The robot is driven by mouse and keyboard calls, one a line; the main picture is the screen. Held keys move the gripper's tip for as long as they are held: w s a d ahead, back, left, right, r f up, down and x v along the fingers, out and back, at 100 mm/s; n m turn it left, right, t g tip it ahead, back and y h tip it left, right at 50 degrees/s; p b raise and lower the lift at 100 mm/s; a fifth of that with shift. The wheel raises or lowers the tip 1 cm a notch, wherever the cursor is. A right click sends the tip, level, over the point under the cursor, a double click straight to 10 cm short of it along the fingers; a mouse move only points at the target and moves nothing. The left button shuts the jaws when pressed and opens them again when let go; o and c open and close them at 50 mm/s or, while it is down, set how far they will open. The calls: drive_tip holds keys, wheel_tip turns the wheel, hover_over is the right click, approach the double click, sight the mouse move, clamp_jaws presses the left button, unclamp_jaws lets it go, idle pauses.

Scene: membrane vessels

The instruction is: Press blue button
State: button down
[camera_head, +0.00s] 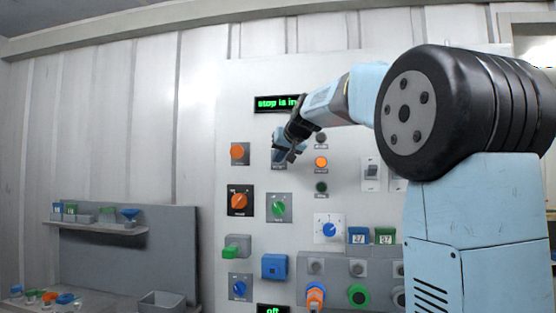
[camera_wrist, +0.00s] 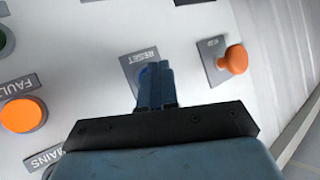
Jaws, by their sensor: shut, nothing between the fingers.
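My gripper (camera_head: 284,156) is shut and empty, and it reaches down to the wall panel (camera_head: 345,95) in the head view. In the wrist view my gripper's fingers (camera_wrist: 154,75) are together over a grey plate marked RESET (camera_wrist: 132,62). A bit of a round blue button (camera_wrist: 142,76) shows beside the fingertips on that plate; the fingers hide most of it. In the head view my gripper covers this button's place. I cannot tell whether the fingertips touch the button.
An orange mushroom button (camera_head: 238,152) is left of my gripper; the orange lamp (camera_head: 321,162) is right of it. A green display (camera_head: 278,103) is above. Knobs (camera_head: 279,208) and a blue box (camera_head: 275,267) are below. A shelf (camera_head: 95,227) stands at left.

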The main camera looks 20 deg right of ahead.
drive_tip(key=shift+w+d, duration=0.2)
drive_tip(key=shift+w, duration=0.15)
idle(0.7)
drive_tip(key=shift+s+a, duration=0.4)
drive_tip(key=shift+s, duration=0.35)
drive_tip(key=shift+s, duration=0.1)
drive_tip(key=s, duration=0.1)
drive_tip(key=s+a, duration=0.1)
drive_tip(key=s, duration=0.1)
drive_tip(key=s+a, duration=0.1)
drive_tip(key=shift+s+a, duration=0.15)
idle(0.6)
idle(0.5)
